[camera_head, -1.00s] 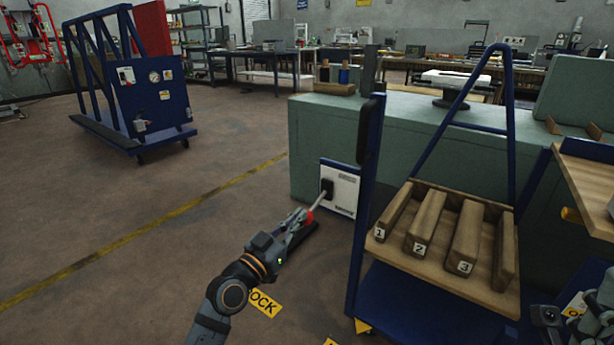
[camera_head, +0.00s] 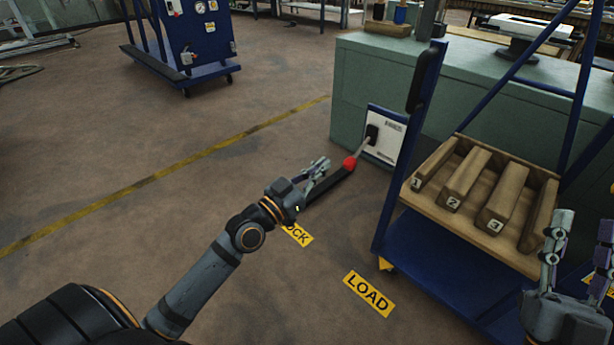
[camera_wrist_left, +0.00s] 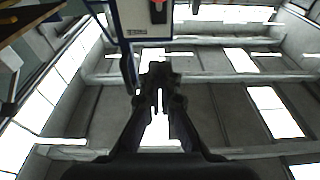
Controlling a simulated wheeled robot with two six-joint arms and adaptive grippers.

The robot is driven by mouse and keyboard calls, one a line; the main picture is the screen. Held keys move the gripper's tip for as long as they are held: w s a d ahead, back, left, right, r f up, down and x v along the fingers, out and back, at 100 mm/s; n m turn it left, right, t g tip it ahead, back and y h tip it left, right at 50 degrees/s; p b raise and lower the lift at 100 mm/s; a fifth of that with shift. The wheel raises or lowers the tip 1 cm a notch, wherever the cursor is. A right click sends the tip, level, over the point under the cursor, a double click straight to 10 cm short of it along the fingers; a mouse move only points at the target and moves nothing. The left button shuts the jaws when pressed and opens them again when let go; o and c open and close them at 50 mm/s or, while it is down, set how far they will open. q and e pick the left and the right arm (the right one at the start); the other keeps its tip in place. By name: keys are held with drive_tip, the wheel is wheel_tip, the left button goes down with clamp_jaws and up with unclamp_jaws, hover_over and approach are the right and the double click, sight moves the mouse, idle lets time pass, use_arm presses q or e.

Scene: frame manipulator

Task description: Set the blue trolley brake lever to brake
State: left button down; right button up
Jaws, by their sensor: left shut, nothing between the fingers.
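A lever with a red knob (camera_head: 349,163) sticks out down and left from a white panel (camera_head: 385,137) beside the blue trolley (camera_head: 425,255). The panel's lettering is too small to read. My left gripper (camera_head: 322,168) is shut and empty, just left of the red knob, with a small gap seen between them. In the left wrist view the shut fingers (camera_wrist_left: 157,98) point up toward the panel (camera_wrist_left: 137,18), where the red knob (camera_wrist_left: 158,4) is cut by the top edge. My right gripper (camera_head: 580,232) is at the right edge, with its fingers apart and empty.
The trolley carries a wooden tray (camera_head: 450,212) with numbered wooden blocks. A green cabinet (camera_head: 365,85) stands behind. A second blue cart (camera_head: 195,70) stands far left. A yellow LOAD sign (camera_head: 369,293) lies on the floor. The floor left of the lever is open.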

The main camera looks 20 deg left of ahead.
use_arm(q)
drive_tip(key=shift+p+v, duration=0.55)
drive_tip(key=shift+v, duration=1.5)
use_arm(e)
drive_tip(key=w+f+g, duration=0.2)
drive_tip(key=f, duration=0.3)
drive_tip(key=w+f+m+g+h, duration=0.1)
drive_tip(key=w+f+g, duration=0.1)
drive_tip(key=f, duration=0.4)
drive_tip(key=shift+w+d+g+h, duration=0.15)
drive_tip(key=shift+w+g+h, duration=0.15)
drive_tip(key=shift+g, duration=0.5)
use_arm(q)
drive_tip(key=shift+d+f, duration=0.1)
drive_tip(key=shift+f, duration=0.05)
